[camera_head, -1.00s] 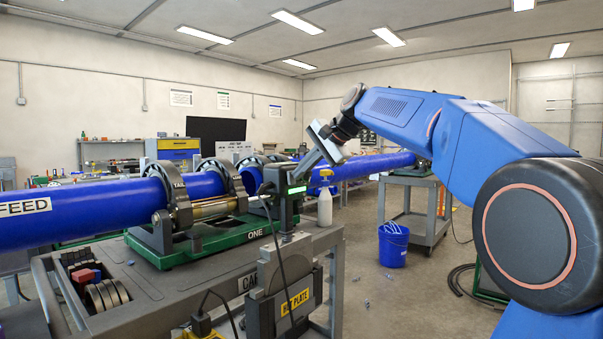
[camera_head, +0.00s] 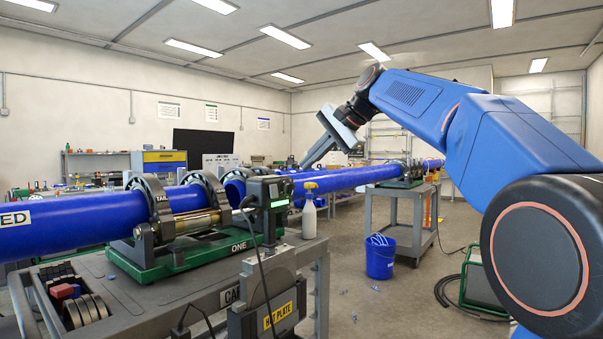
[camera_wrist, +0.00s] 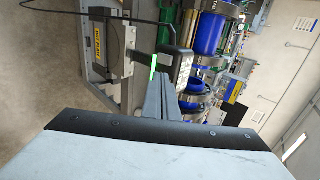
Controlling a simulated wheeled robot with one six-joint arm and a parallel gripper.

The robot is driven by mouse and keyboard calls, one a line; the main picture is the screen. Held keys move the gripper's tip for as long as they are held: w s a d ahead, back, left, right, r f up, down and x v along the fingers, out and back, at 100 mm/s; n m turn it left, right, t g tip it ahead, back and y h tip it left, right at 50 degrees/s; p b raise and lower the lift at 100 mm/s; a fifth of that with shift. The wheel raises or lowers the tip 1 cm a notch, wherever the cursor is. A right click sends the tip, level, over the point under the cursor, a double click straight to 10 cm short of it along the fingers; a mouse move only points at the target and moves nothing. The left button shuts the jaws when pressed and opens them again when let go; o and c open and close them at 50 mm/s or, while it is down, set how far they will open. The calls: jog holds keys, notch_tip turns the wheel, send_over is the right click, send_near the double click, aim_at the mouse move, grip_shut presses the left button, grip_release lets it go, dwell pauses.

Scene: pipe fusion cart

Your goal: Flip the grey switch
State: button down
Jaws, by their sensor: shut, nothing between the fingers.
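I cannot make out a grey switch in either view. A dark control box (camera_head: 268,193) with a lit green strip stands at the right end of the green-based pipe machine (camera_head: 190,262). The box also shows in the wrist view (camera_wrist: 180,68), just beyond the fingers. My gripper (camera_head: 306,165) is up and to the right of the box in the head view, pointing down and left. Its fingers (camera_wrist: 158,82) are together and empty. They overlap the box's edge in the wrist view, but I cannot see contact.
The machine clamps a blue pipe (camera_head: 70,222) on a grey cart with a hot plate holder (camera_head: 276,318). A spray bottle (camera_head: 309,212) stands beside the box.

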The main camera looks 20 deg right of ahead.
jog(key=shift+v, duration=0.75)
jog(key=shift+s+f+g+h, duration=0.25)
jog(key=shift+g+h, duration=0.15)
jog(key=shift+g, duration=0.2)
jog(key=shift+w, duration=0.1)
send_near(276, 195)
notch_tip(276, 195, down, 4)
jog(key=shift+w+a+f, duration=0.15)
jog(key=shift+w+a, duration=1.05)
jog(key=shift+w, duration=0.3)
